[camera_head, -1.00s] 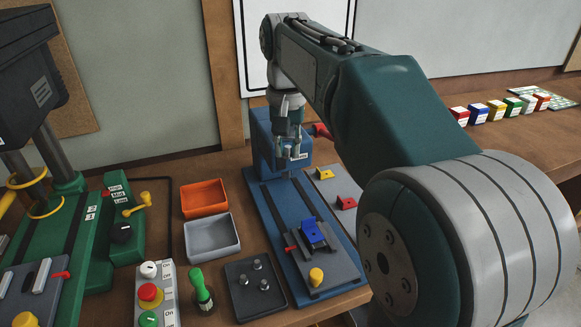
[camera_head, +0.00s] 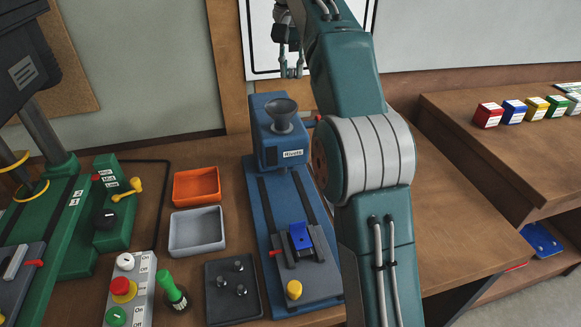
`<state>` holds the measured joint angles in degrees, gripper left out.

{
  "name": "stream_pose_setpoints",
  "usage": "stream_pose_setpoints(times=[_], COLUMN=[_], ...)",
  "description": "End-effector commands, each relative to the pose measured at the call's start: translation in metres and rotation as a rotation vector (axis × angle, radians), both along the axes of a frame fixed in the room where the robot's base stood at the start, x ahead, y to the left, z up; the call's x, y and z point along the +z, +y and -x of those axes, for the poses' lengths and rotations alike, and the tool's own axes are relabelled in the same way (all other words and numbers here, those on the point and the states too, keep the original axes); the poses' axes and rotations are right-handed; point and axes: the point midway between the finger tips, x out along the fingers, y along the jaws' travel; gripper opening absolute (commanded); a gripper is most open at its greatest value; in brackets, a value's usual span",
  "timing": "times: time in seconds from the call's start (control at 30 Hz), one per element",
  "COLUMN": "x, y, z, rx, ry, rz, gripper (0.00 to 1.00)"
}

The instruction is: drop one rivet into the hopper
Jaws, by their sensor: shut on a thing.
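The hopper (camera_head: 281,113) is a grey funnel on top of the blue machine labelled "Rivets" (camera_head: 283,150). My gripper (camera_head: 291,73) is raised above and slightly behind the funnel in the picture, fingers pointing down, apart from it. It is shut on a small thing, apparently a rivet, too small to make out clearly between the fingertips. Three grey rivets (camera_head: 239,266) stand in the black tray (camera_head: 215,308) at the front. The inside of the funnel's bottom cannot be seen well.
An orange bin (camera_head: 196,187) and a grey bin (camera_head: 197,232) stand left of the blue machine. Coloured boxes (camera_head: 513,111) stand at right.

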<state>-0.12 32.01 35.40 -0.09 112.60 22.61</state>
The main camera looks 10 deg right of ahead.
Motion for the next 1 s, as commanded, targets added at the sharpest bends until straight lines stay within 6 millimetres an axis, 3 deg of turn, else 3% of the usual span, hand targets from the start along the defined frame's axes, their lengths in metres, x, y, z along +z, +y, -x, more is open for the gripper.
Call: stream_pose_setpoints(times=[0.6, 0.97, 1.0], x=[-0.053, -0.059, -0.059], y=[-0.002, 0.0, 0.0], z=[0.001, 0.0, 0.0], rx=[0.0, 0.001, 0.001], ry=[0.001, -0.001, -0.001], rz=[-0.001, -0.001, -0.001], gripper=[0.07, 0.07, 0.34])
